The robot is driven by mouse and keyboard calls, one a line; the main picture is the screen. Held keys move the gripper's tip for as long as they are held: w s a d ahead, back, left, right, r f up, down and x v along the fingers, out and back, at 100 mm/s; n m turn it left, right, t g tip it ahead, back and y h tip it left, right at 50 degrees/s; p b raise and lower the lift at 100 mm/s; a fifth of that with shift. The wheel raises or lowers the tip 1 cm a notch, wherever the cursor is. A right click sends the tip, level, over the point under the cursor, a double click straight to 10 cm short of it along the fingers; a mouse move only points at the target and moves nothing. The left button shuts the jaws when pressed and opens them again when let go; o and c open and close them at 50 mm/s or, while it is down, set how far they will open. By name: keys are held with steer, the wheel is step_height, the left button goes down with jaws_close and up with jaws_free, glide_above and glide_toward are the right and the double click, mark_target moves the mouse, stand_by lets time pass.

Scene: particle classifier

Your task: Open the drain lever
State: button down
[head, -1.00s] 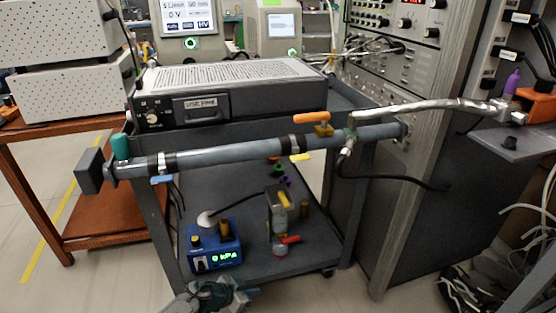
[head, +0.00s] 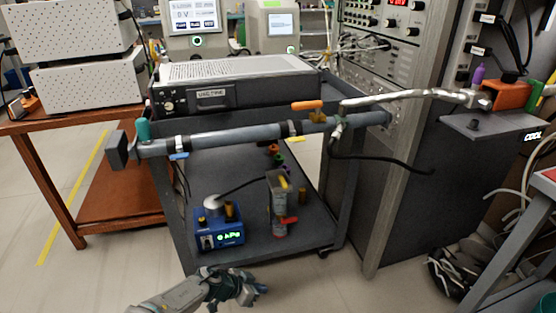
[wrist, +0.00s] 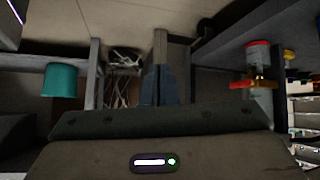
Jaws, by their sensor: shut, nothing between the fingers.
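A red lever (head: 289,219) sticks out to the right at the foot of a clear upright vessel (head: 278,205) on the cart's lower shelf; it looks like the drain lever. A yellow lever (head: 284,184) is near the vessel's top. The red lever (wrist: 240,84) also shows right of my fingers in the wrist view. My gripper (head: 258,289) is low in front of the cart, below and apart from the red lever. Its fingers (wrist: 159,84) are shut and empty in the wrist view.
A blue pressure box (head: 218,233) stands left of the vessel. A rack (head: 370,210) stands right. Floor in front is clear.

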steer(key=s+d+r+n+y+p, duration=0.2)
steer(key=s+d+r+p, duration=0.4)
steer(key=r, duration=1.5)
steer(key=s+d+r+n+g+y+p, duration=0.1)
steer(key=s+d+r+n+y+p, duration=0.2)
steer(key=r+p, duration=1.1)
steer(key=s+d+r+n+g+y+p, duration=0.1)
steer(key=s+d+r+p, duration=0.8)
steer(key=r, duration=2)
steer(key=d+n+y+p, duration=0.1)
steer(key=d+n+y, duration=0.1)
steer(key=n, duration=0.2)
steer(key=shift+s+d+r, duration=0.3)
steer(key=shift+s+r, duration=0.05)
steer(key=shift+d, duration=0.1)
